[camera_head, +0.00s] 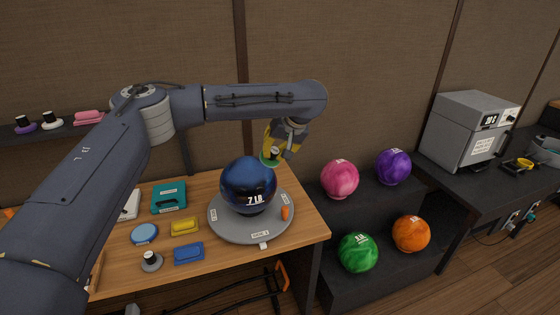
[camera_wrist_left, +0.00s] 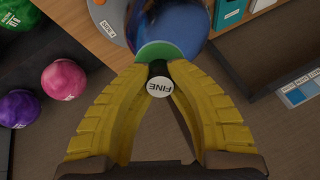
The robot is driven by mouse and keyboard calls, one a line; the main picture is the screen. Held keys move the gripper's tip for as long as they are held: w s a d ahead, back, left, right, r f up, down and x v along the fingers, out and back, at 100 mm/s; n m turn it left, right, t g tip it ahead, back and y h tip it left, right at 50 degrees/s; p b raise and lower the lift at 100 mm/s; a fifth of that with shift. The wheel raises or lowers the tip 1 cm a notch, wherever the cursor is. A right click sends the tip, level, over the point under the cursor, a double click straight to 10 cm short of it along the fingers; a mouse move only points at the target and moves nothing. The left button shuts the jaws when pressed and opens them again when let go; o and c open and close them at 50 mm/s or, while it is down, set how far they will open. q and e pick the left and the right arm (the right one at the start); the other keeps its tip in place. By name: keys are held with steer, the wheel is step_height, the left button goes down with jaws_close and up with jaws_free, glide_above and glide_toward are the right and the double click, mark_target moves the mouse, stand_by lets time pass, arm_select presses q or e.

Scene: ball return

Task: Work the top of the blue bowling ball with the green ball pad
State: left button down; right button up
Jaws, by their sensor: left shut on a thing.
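The blue bowling ball (camera_head: 248,184), marked "7 LB", rests on a round grey turntable (camera_head: 222,228) on the wooden table. My left gripper (camera_head: 276,148) is at the upper right side of the ball in the head view. It is shut on the green ball pad (camera_head: 267,161). In the left wrist view the yellow fingers grip the pad's knob, labelled "FINE", with the green pad disc (camera_wrist_left: 160,50) beyond it, overlapping the ball (camera_wrist_left: 180,20). I cannot tell for sure whether the pad touches the ball. My right gripper is not in view.
On the table are a teal box (camera_head: 169,197), a blue disc (camera_head: 145,234), a yellow block (camera_head: 185,227), a blue block (camera_head: 188,253) and a grey knobbed pad (camera_head: 151,262). Pink (camera_head: 340,178), purple (camera_head: 393,166), green (camera_head: 358,252) and orange (camera_head: 411,233) balls sit on dark racks at right.

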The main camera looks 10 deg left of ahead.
arm_select(q)
steer(key=shift+x, duration=3)
steer(key=shift+x, duration=1)
steer(key=shift+s+a, duration=0.1)
steer(key=shift+s+a+r, duration=0.3)
steer(key=shift+s+a, duration=0.45)
steer(key=shift+a, duration=0.15)
steer(key=shift+w+d+f, duration=0.2)
steer(key=shift+w+d, duration=0.2)
steer(key=shift+d, duration=0.05)
steer(key=shift+w+d+f, duration=0.2)
steer(key=shift+w+d, duration=0.2)
steer(key=shift+d, duration=0.05)
steer(key=shift+s+a+r, duration=0.15)
steer(key=shift+s+a, duration=0.25)
steer(key=shift+a, duration=0.1)
steer(key=shift+s+a+r, duration=0.15)
steer(key=shift+s+a, duration=0.25)
steer(key=shift+a, duration=0.1)
steer(key=shift+w+d+f, duration=0.1)
steer(key=shift+w+d, duration=0.65)
steer(key=shift+d, duration=0.25)
steer(key=shift+s+a, duration=0.75)
steer(key=shift+a, duration=0.25)
